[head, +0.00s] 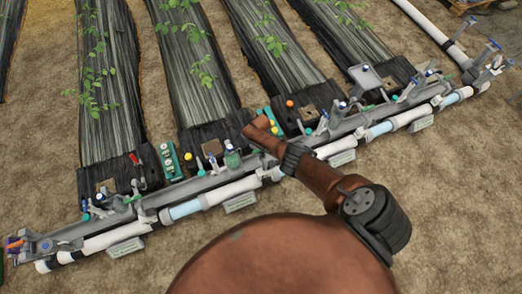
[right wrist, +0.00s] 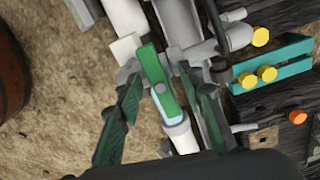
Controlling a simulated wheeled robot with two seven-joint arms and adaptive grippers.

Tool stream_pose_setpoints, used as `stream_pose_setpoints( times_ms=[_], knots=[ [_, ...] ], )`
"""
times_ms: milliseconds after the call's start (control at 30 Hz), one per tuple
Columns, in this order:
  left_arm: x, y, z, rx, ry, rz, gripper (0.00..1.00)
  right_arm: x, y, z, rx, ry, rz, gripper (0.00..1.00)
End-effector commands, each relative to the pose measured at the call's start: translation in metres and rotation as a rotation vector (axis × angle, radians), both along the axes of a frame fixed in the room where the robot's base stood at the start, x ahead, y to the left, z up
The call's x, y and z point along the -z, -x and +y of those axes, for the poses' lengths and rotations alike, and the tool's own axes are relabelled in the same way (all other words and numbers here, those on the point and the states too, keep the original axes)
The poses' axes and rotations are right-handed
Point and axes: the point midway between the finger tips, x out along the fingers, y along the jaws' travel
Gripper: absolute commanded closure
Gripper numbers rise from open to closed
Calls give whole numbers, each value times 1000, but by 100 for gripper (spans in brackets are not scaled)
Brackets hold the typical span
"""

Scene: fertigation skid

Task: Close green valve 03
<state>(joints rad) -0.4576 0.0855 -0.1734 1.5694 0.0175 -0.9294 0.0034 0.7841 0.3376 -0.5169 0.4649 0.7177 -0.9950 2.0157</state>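In the right wrist view, a green valve handle (right wrist: 158,80) lies along a white and pale-blue pipe (right wrist: 182,140). My right gripper (right wrist: 167,88) is open. Its two dark fingers spread on either side of the handle, with no contact visible. I cannot tell how far the tips are above it. No number can be read on this valve. In the head view my brown right arm reaches over the pipe line, and it hides the valve and its own fingers. My left gripper is in neither view.
A grey rail with white pipes (head: 105,240) crosses the head view diagonally, with several levers and small signs (head: 240,203). A teal block with yellow knobs (right wrist: 270,68) and an orange knob (right wrist: 298,117) sit to the right in the wrist view. Planted beds (head: 190,60) lie behind.

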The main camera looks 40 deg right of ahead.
Motion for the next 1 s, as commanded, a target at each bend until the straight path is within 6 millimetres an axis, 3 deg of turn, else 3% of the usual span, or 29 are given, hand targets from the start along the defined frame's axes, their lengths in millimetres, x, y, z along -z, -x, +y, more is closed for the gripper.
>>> stream_pose_setpoints(
  times_ms=[100, 600, 1000],
  knots=[
    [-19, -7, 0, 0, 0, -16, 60, -25, -3, 1, 0, -2, -6, 65],
    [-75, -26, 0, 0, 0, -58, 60, -93, -2, 1, -1, 0, -4, 65],
    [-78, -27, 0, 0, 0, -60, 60, -96, -1, 0, -1, -1, 0, 65]
  ],
)
